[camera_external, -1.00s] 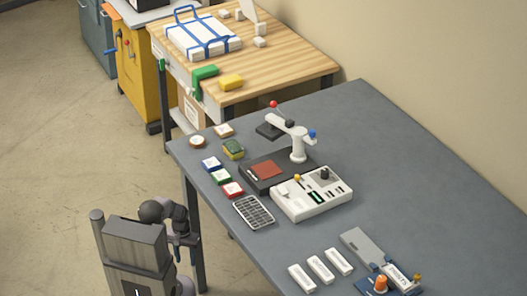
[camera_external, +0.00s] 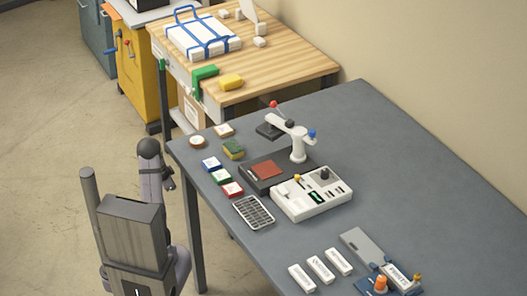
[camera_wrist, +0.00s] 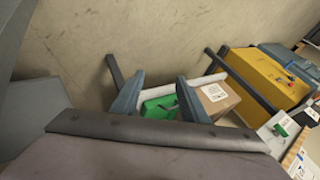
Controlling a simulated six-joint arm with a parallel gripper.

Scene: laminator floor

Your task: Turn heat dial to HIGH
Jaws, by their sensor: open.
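A white control box (camera_external: 312,201) sits on the grey table, with a dark round knob (camera_external: 325,173) at its back that may be the heat dial. Its markings and setting are too small to read. My gripper (camera_external: 167,182) is beside the table's left edge, well apart from the box. In the wrist view my gripper (camera_wrist: 160,76) is open and empty, with its two blue-grey fingers spread. Neither the box nor the knob can be made out in the wrist view.
A white post with an arm and red and blue knobs (camera_external: 298,145) stands behind the box. A keypad-like grid (camera_external: 254,212) and small coloured blocks (camera_external: 222,176) lie left of it. The grey table (camera_external: 400,170) is clear at right. A wooden bench (camera_external: 290,75) stands behind.

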